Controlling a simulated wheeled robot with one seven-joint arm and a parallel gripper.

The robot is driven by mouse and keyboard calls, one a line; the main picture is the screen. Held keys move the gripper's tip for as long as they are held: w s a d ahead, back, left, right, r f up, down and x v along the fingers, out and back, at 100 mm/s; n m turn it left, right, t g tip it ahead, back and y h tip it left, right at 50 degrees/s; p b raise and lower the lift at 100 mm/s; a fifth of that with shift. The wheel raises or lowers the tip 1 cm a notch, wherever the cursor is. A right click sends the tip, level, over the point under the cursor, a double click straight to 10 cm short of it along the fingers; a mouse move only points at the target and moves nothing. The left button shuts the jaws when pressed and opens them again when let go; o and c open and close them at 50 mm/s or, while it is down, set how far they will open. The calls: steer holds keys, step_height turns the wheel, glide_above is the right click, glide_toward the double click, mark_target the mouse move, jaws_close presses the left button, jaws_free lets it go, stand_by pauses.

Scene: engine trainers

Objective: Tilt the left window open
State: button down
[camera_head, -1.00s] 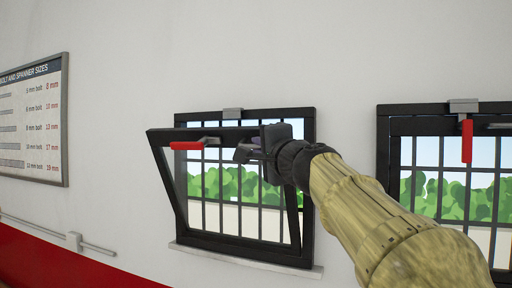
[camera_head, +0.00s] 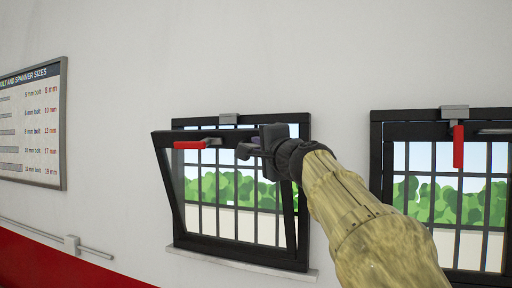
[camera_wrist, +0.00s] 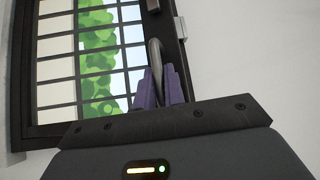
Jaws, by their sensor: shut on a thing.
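The left window's black sash (camera_head: 165,180) leans inward at the top, hinged along its bottom edge, with a wedge-shaped gap at the side of its frame (camera_head: 304,160). Its red lever (camera_head: 188,145) lies horizontal on the top rail. My gripper (camera_head: 248,150) is at the top rail, right of the lever. In the wrist view, its purple fingers (camera_wrist: 159,88) are shut on a grey bar handle (camera_wrist: 156,55) on the sash. My gripper hides the sash's upper right part in the head view.
The right window (camera_head: 440,190) stands flat in its frame, its red lever (camera_head: 458,147) pointing down. A spanner-size board (camera_head: 35,120) hangs at left on the white wall. A thin pipe (camera_head: 50,236) runs low along the wall. A sill (camera_head: 240,265) juts under the left window.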

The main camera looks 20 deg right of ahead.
steer(key=c, duration=1.5)
jaws_free()
steer(key=shift+s, duration=0.15)
steer(key=shift+s+f+b, duration=0.15)
steer(key=shift+s+b, duration=0.05)
steer(key=shift+b, duration=0.1)
steer(key=s+b, duration=0.3)
steer(key=s, duration=0.2)
steer(key=s+d+f+b, duration=0.1)
steer(key=s+b, duration=0.2)
steer(key=s, duration=0.3)
steer(key=s+f+b, duration=0.1)
steer(key=s+b, duration=0.2)
steer(key=s, duration=0.2)
steer(key=shift+s+d+f, duration=0.1)
steer(key=shift+s+d, duration=0.15)
steer(key=shift+d, duration=0.05)
